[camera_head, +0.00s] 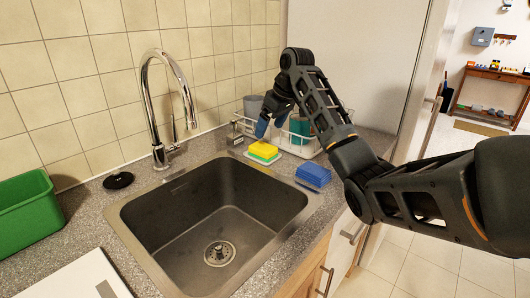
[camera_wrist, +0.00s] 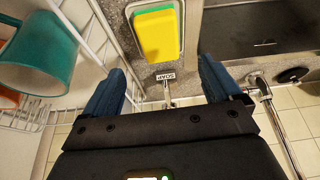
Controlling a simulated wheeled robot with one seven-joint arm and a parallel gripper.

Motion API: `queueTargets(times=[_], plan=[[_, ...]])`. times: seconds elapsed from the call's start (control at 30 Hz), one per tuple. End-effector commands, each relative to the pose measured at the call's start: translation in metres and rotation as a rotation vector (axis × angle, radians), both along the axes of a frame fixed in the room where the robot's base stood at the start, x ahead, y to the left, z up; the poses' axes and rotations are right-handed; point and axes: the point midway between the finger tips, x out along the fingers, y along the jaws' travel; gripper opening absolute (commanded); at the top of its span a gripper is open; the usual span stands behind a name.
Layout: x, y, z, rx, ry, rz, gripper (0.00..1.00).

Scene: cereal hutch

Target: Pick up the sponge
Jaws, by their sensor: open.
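The sponge (camera_head: 264,149), yellow on top with green below, lies on a small white dish (camera_head: 252,159) on the counter behind the sink's right corner. In the wrist view the sponge (camera_wrist: 158,34) is at the top middle, in its dish (camera_wrist: 181,46). My gripper (camera_head: 270,122) hangs just above the sponge in the head view. Its blue fingers are apart and empty in the wrist view (camera_wrist: 161,70), with the sponge beyond the fingertips and not between them. Whether a fingertip touches it in the head view I cannot tell.
A white wire rack (camera_head: 297,145) with a teal cup (camera_wrist: 40,50) stands close beside my gripper. A blue block-like item (camera_head: 313,175) lies nearer on the counter. The sink (camera_head: 215,205) is empty; the faucet (camera_head: 160,110) rises behind it.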

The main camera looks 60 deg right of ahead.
Motion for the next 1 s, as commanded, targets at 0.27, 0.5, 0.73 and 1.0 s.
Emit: queueTargets(times=[0.27,0.5,0.73,1.0], plan=[[0.009,-0.002,-0.025,0.001,0.003,0.000,0.92],[0.019,-0.001,-0.057,0.001,0.004,-0.001,0.92],[0.025,-0.002,-0.071,-0.002,0.000,-0.001,0.92],[0.025,-0.002,-0.071,-0.002,0.000,0.000,0.83]])
